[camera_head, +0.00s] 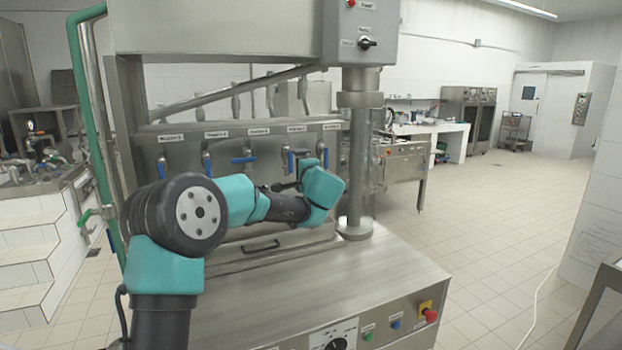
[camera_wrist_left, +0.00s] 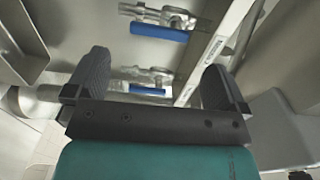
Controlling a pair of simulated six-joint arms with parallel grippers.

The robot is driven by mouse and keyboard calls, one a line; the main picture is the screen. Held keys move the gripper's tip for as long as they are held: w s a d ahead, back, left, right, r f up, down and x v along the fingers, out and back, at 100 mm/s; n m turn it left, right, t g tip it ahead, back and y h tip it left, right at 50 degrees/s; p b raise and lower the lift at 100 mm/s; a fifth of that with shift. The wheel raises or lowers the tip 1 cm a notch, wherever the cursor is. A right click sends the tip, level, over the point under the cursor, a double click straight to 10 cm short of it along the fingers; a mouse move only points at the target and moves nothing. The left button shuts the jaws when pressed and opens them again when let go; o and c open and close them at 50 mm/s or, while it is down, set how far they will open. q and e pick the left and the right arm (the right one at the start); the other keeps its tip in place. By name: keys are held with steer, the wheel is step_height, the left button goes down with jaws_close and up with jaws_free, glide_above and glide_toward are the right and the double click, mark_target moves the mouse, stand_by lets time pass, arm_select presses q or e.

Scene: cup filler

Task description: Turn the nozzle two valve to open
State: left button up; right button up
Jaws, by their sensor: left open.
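A row of nozzle valves with blue handles runs along the steel filler (camera_head: 235,138). The second handle from the right (camera_head: 291,162) and the rightmost one (camera_head: 325,158) hang vertically. The middle handle (camera_head: 243,160) lies crosswise. The labels above are too small to read surely. My left gripper (camera_wrist_left: 155,82) is open and empty in the left wrist view. One blue handle (camera_wrist_left: 147,90) shows between its fingers, apart from them, and another blue handle (camera_wrist_left: 158,33) lies beyond. In the head view my left arm's wrist is just below the right-hand valves, and its fingers are mostly hidden.
A steel column (camera_head: 356,150) stands just right of my left wrist. A control box (camera_head: 362,35) hangs above it. The filler's front panel carries a dial (camera_head: 336,342) and a red stop button (camera_head: 430,314). A green pipe (camera_head: 95,130) runs at the left.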

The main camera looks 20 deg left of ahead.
arm_select(q)
steer(key=v, duration=0.9)
steer(key=w+d+f+m+g+h, duration=0.15)
steer(key=d+f+h, duration=0.25)
steer(key=d+f, duration=0.55)
steer(key=s+d+f+g+h, duration=0.2)
steer(key=s+d+f+h, duration=0.15)
steer(key=d+f, duration=0.4)
steer(key=s+d+f+g+h, duration=0.2)
steer(key=s+d+f+g, duration=0.15)
steer(key=f, duration=0.75)
steer(key=s+d+f+g+h, duration=0.25)
steer(key=s+d+f, duration=0.3)
steer(key=f, duration=0.35)
steer(key=s+a+f+n+g+h, duration=0.35)
steer(key=s+f, duration=0.55)
steer(key=f, duration=0.5)
steer(key=s+a+f+n+t+h, duration=0.1)
steer(key=s+a+f+n, duration=0.3)
steer(key=s, duration=0.3)
steer(key=s+a+f+n, duration=0.4)
steer(key=s+a+f, duration=0.2)
steer(key=s, duration=0.2)
steer(key=shift+a+f+t+h, duration=0.15)
steer(key=shift+a+t+h, duration=0.15)
steer(key=shift+t+h, duration=0.1)
